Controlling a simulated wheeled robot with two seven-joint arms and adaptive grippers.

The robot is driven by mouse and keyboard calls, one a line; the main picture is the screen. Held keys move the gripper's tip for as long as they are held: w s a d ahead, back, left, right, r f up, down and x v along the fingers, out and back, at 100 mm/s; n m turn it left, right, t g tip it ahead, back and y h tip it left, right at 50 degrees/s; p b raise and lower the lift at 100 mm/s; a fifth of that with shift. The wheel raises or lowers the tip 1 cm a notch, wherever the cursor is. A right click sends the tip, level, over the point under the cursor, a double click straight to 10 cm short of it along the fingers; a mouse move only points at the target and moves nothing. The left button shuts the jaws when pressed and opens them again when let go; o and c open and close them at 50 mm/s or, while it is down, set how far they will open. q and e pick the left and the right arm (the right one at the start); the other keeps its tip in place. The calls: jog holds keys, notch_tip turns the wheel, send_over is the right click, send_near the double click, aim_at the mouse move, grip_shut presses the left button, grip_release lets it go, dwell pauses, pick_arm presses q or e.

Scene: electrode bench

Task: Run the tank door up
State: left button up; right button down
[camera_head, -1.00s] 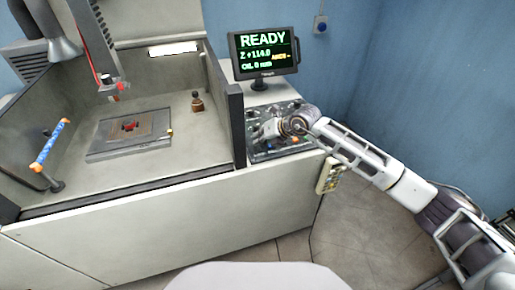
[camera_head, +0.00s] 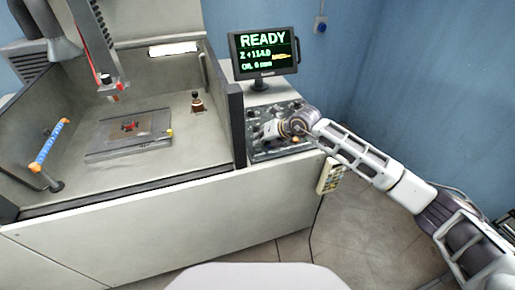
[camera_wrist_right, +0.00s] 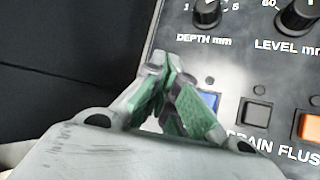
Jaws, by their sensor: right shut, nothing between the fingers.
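The tank (camera_head: 215,125) is open at the front. The pale panel (camera_head: 150,225) below its dark front edge is low, and I cannot tell whether it is the door. The control panel (camera_head: 252,112) stands to the tank's right. My right gripper (camera_head: 264,132) is over that panel, shut and empty. In the right wrist view its green-padded fingers (camera_wrist_right: 160,88) are together beside a blue button (camera_wrist_right: 209,99), which they partly cover; contact cannot be told. A dark button (camera_wrist_right: 255,113) above the word DRAIN and an orange button (camera_wrist_right: 310,126) are to the right. My left gripper is not in view.
A monitor (camera_head: 264,52) behind the panel reads READY and Z +114.0. Inside the tank are a flat plate (camera_head: 105,148) and a small upright fitting (camera_head: 197,101). A blue-and-orange handle (camera_head: 48,145) stands at left. A pendant (camera_head: 329,176) hangs at the panel's front corner.

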jog(key=shift+f, duration=0.2)
jog(key=shift+r, duration=0.15)
dwell(0.5)
jog(key=shift+r+p, duration=0.35)
jog(key=shift+r, duration=0.4)
jog(key=shift+r+p, duration=1.15)
jog(key=shift+r, duration=1.35)
